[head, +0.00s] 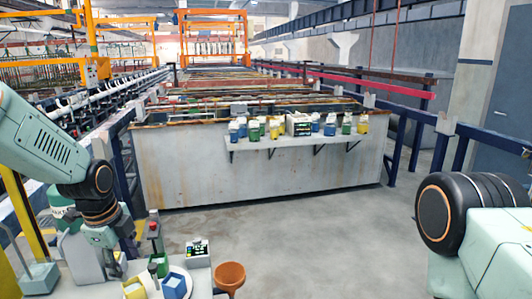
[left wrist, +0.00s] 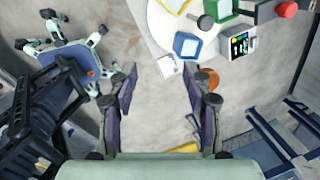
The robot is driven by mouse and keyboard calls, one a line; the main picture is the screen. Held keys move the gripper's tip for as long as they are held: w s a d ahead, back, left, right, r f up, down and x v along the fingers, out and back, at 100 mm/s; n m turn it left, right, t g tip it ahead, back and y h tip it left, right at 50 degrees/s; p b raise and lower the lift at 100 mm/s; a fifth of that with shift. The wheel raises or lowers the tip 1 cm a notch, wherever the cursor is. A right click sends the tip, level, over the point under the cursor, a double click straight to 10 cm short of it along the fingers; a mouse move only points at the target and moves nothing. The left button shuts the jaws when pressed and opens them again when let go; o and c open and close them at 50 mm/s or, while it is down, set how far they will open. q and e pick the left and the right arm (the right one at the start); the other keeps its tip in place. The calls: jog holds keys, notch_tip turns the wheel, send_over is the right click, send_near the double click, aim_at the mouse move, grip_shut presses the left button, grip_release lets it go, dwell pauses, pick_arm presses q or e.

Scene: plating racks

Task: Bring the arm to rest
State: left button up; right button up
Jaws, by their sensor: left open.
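My left arm (head: 45,140) comes in from the left and bends down at a dark wrist joint. Its left gripper (head: 115,268) hangs at the left side, over or beside the edge of a pale work surface. In the left wrist view the left gripper (left wrist: 160,68) is open, its two dark, purple-padded fingers wide apart. Part of my right arm (head: 480,240) shows at the right edge, with a dark round joint. The right gripper is out of view.
A long tank with a bottle shelf (head: 295,142) stands ahead. The concrete floor (head: 320,240) between is clear.

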pick_arm(q)
jog(key=s+d+f+n+t+b, duration=0.1)
jog(key=s+d+f+n+b, duration=0.15)
jog(key=f+n, duration=0.4)
jog(key=s+d+f+n+t+b, duration=0.1)
jog(key=s+d+f+n+b, duration=0.2)
jog(key=f, duration=0.6)
jog(key=s+d+f+n+b, duration=0.1)
jog(key=s+f+n+b, duration=0.1)
jog(key=s+f+n, duration=0.35)
jog(key=s+f+n+g+b, duration=0.4)
jog(key=s+f+b, duration=0.7)
jog(key=s+f, duration=1)
jog(key=s, duration=0.3)
jog(key=shift+s+d+f+n, duration=0.25)
jog(key=shift+s+d+n, duration=0.1)
jog(key=shift+d+n, duration=0.05)
jog(key=shift+w, duration=0.1)
